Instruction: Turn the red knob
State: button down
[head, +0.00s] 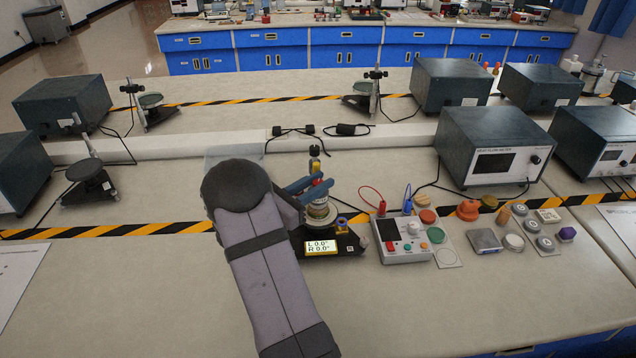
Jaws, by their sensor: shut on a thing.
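The device with a lit yellow readout (320,247), showing "L 0.0°" and "R 0.0°", stands on the bench near the middle. A small upright instrument (318,209) with a pale round body rises from it. A small patch of red, the red knob (317,182), shows between the blue fingers of my gripper (311,186) near the instrument's top. My gripper is shut on it. My arm and the fingers hide most of the knob and part of the device.
A white control box (402,240) with buttons and cables stands close on the right. Beyond it lie several small pieces, including an orange-red one (467,209). A dark meter box (493,147) stands behind. The bench front is clear.

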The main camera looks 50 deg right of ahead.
jog(key=c, duration=2.5)
grip_release()
jog(key=shift+t, duration=0.3)
jog(key=shift+c, duration=0.2)
jog(key=n+t+b, duration=0.1)
jog(key=n+t, duration=0.1)
jog(key=shift+s+f+t, duration=0.1)
jog(key=shift+t, duration=0.3)
jog(key=shift+n+t+b, duration=0.65)
jog(key=shift+n+t, duration=0.15)
jog(key=shift+t, duration=0.3)
jog(key=o, duration=0.8)
jog(key=shift+a, duration=0.1)
